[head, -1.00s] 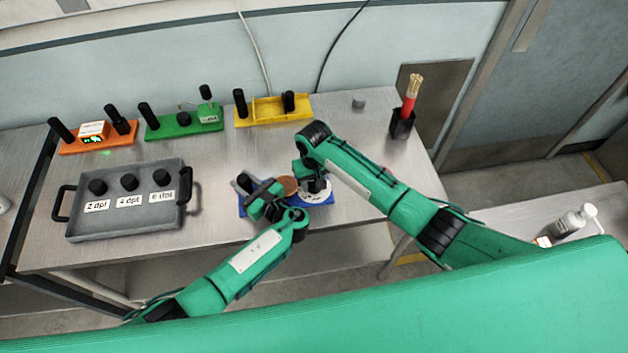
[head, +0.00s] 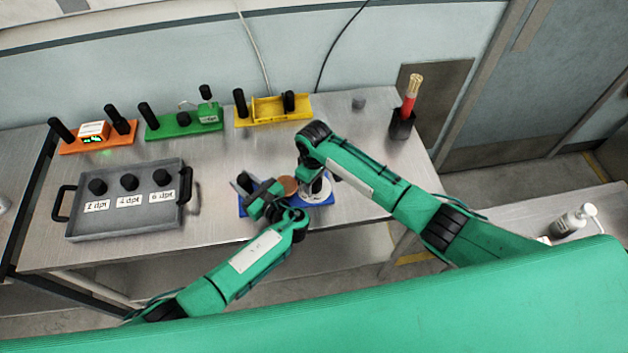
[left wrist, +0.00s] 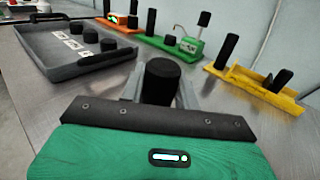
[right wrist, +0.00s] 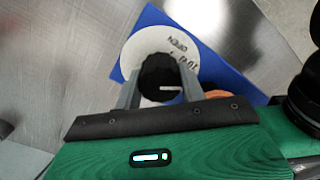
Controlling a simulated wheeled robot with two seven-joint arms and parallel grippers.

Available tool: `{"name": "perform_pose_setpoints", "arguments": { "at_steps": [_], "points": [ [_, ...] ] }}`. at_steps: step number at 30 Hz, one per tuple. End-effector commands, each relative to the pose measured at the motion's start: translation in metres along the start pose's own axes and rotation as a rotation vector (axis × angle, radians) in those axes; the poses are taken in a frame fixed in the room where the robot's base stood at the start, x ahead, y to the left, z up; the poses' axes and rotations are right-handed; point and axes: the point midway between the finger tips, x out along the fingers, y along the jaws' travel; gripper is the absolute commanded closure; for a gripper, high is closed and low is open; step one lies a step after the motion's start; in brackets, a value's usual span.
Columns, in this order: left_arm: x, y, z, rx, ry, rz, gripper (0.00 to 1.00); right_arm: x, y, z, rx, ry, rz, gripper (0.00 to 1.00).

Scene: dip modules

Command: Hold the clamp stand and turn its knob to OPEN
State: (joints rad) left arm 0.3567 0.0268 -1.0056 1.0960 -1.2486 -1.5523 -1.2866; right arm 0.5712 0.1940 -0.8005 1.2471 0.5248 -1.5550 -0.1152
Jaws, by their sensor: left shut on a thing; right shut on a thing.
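The clamp stand has a blue base (head: 322,200), a white dial (head: 325,194), a copper-coloured disc (head: 288,185) and a black post. My left gripper (head: 247,184) is shut on the black post (left wrist: 162,78), which stands between its fingers in the left wrist view. My right gripper (head: 314,184) is shut on the black knob (right wrist: 159,76) over the dial. In the right wrist view, the knob's white mark points right, towards the copper disc. The word OPEN on the dial (right wrist: 140,42) is beyond the knob. Part of the dial lettering is hidden.
A grey tray (head: 125,221) with several black knobs stands at left. Orange (head: 97,148), green (head: 184,133) and yellow (head: 273,120) modules line the back. A black cup (head: 401,127) with red-handled sticks stands at right. The table between is clear.

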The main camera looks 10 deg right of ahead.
Motion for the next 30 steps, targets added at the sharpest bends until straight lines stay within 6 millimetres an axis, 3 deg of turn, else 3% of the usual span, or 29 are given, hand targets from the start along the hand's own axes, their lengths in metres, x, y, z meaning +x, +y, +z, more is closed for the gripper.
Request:
{"name": "perform_pose_setpoints", "arguments": {
  "at_steps": [30],
  "points": [
    [-0.0003,0.0006,-0.0014,0.002,0.002,0.000,1.00,-0.0010,0.0009,-0.0007,-0.886,0.001,0.002,0.82]
  ]
}}
